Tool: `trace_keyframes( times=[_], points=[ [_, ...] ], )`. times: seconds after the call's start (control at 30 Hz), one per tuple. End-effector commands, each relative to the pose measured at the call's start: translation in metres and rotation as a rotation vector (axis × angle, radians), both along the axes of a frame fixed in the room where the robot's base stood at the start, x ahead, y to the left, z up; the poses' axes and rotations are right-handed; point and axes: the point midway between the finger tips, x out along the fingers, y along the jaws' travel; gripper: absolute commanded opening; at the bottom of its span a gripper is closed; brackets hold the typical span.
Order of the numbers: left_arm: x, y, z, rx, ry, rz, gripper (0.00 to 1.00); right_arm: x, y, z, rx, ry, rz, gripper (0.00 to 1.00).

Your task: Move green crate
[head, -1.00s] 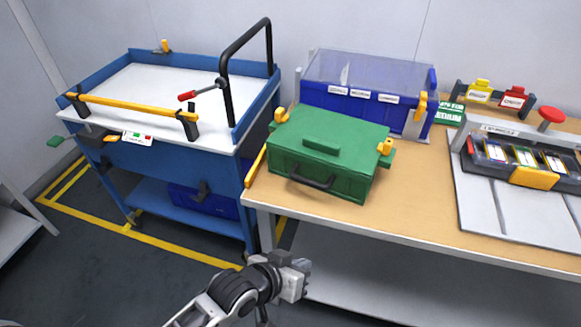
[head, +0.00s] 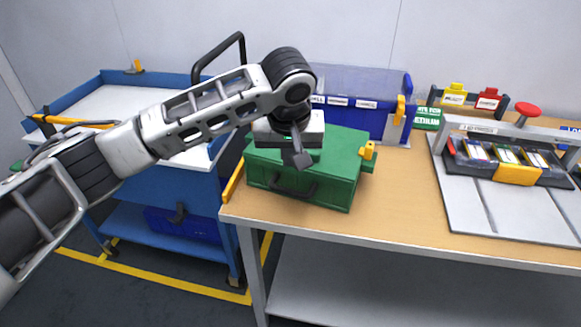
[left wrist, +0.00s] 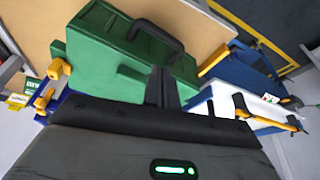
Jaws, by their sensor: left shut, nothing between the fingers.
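The green crate (head: 332,180) sits closed on the left end of the wooden table, with a dark handle (head: 293,189) on its front and a yellow latch (head: 368,150) on its right side. My left gripper (head: 301,160) is shut and empty, pointing down just in front of and above the crate; I cannot tell whether it touches. My forearm and gripper hide part of the lid. In the left wrist view the crate (left wrist: 105,55) and its handle (left wrist: 158,36) lie beyond the shut fingers (left wrist: 163,88). My right gripper is not in view.
A blue cart (head: 107,75) with a white top and a black push bar (head: 218,52) stands left of the table (head: 400,205). A blue bin (head: 392,118) stands behind the crate. A fixture with pouch cells (head: 515,172) is at the right. The table between is clear.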

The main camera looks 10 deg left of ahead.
Motion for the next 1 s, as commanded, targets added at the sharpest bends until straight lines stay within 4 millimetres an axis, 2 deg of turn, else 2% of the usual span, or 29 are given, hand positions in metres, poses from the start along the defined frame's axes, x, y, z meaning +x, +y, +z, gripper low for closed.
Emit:
trace_keyframes(
  times=[0.3,0.5,0.93,1.0],
  points=[
    [0.018,0.004,-0.056,0.0,0.001,-0.002,0.0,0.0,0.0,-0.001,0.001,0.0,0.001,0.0],
    [0.026,0.004,-0.078,-0.001,0.0,-0.005,0.0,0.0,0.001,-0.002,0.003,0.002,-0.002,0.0],
    [0.028,0.005,-0.084,-0.003,-0.003,-0.006,0.0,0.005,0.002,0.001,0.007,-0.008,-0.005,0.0],
    [0.026,-0.001,-0.082,-0.003,0.0,-0.017,0.0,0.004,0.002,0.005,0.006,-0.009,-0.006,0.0]
  ],
)
